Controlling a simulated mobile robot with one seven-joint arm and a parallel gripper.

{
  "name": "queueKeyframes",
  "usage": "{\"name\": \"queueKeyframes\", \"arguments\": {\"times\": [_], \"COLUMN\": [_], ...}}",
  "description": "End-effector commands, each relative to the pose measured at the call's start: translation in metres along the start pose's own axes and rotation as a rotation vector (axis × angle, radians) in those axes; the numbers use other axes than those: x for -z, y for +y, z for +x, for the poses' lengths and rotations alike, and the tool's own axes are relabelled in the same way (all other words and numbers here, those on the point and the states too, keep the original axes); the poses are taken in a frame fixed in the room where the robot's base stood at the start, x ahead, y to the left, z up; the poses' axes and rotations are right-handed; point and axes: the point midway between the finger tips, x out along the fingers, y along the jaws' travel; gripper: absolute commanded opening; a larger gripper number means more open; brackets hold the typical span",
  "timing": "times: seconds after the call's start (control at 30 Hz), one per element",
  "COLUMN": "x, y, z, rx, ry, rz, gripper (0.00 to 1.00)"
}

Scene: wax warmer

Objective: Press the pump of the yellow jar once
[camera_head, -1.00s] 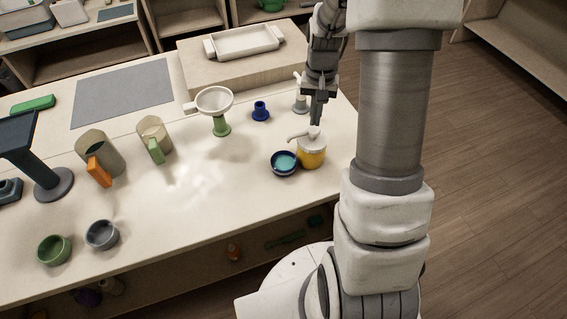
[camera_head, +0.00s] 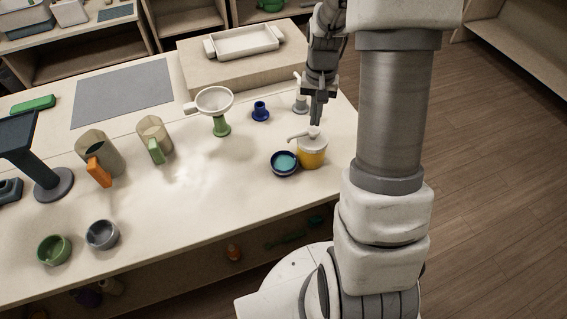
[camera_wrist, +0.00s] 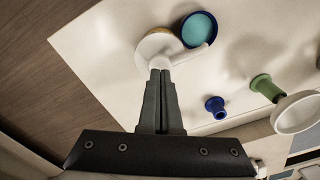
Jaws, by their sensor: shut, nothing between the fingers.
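The yellow jar (camera_head: 312,157) stands upright near the right end of the table, with a white lid and a white pump (camera_head: 314,133) whose spout points left. A small blue bowl with teal contents (camera_head: 284,162) sits beside it under the spout. My gripper (camera_head: 316,122) is shut and empty, pointing down just above the pump top. In the wrist view the closed fingertips (camera_wrist: 160,72) overlap the near edge of the white pump head (camera_wrist: 161,60). Whether they touch it I cannot tell. Little of the jar's yellow body shows there.
A blue stand (camera_head: 260,111) and a white strainer on a green base (camera_head: 214,101) are to the left. Two pitchers (camera_head: 100,155) (camera_head: 155,137) stand farther left. The table's front middle is clear.

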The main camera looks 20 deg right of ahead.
Motion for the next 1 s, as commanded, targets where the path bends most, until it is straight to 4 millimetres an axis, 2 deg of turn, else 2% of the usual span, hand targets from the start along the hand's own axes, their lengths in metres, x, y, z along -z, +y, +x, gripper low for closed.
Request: {"name": "queueKeyframes", "arguments": {"times": [0.33,1.0], "x": [0.000,0.000], "y": [0.000,0.000], "z": [0.003,0.027], "rx": [0.000,0.000], "ry": [0.000,-0.001], "rz": [0.000,0.000], "gripper": [0.00,0.00]}}
